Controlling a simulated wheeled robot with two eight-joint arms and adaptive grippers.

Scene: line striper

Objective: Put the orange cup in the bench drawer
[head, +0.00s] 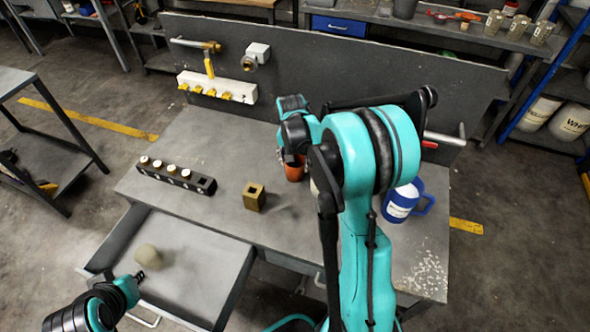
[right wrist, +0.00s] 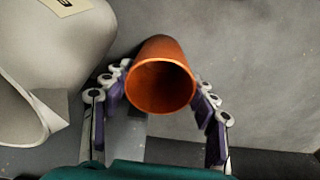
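The orange cup (head: 294,172) stands on the bench (head: 215,140), partly hidden behind my right arm in the head view. In the right wrist view the cup (right wrist: 162,85) shows its open mouth between the fingers of my right gripper (right wrist: 161,90). The fingers are spread on either side of it, with narrow gaps visible near the rim. The bench drawer (head: 195,240) is pulled open at the front left. My left gripper (head: 138,278) is at the drawer's left front part; its finger opening is too small to judge.
A roundish beige thing (head: 150,257) is in the drawer beside my left gripper. A large pale container (right wrist: 50,70) is close left of the cup.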

